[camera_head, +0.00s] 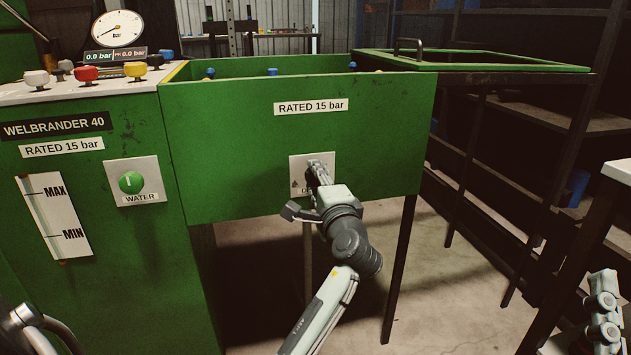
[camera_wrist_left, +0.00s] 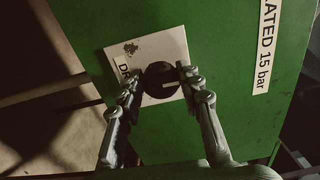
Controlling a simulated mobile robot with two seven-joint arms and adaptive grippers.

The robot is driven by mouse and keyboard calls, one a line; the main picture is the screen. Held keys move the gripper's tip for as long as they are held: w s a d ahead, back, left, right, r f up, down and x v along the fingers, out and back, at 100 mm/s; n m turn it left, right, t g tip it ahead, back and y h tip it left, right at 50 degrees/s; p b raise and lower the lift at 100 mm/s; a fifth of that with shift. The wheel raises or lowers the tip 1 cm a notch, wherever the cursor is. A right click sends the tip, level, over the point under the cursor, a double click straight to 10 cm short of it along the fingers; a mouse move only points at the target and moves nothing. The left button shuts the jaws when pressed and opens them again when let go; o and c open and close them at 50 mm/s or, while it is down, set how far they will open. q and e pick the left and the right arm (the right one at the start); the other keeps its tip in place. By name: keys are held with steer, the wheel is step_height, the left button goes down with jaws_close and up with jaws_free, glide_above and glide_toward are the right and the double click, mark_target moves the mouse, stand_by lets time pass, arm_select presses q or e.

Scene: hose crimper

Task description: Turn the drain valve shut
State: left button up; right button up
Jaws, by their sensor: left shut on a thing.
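The drain valve is a round black knob (camera_wrist_left: 160,79) with a pale pointer line, on a white plate (camera_wrist_left: 145,51) on the green tank's front. Its label is partly hidden; "DR" shows in the wrist view. My left gripper (camera_wrist_left: 159,84) has one finger on each side of the knob and is shut on it. In the head view the left gripper (camera_head: 318,172) reaches the plate (camera_head: 298,162) and covers most of the knob. Part of my right gripper (camera_head: 603,309) shows at the lower right edge, away from the valve; its fingertips cannot be made out clearly.
The green tank (camera_head: 250,110) has a "RATED 15 bar" label (camera_head: 311,106). An open lid (camera_head: 470,66) lies to the right. Floor under the tank is free between its legs.

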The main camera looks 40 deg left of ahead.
arm_select(q)
steer(key=shift+f+n, duration=0.1)
steer(key=shift+n, duration=0.2)
arm_select(e)
steer(key=shift+d+r+t, duration=0.15)
steer(key=shift+r+t, duration=0.15)
steer(key=shift+r, duration=0.15)
arm_select(q)
steer(key=o, duration=1.2)
steer(key=shift+c, duration=0.2)
arm_select(e)
steer(key=shift+f, duration=0.15)
arm_select(q)
steer(key=shift+d, duration=0.1)
arm_select(e)
steer(key=shift+s, duration=0.1)
arm_select(q)
steer(key=v, duration=0.7)
steer(key=shift+s, duration=0.2)
steer(key=shift+d, duration=0.1)
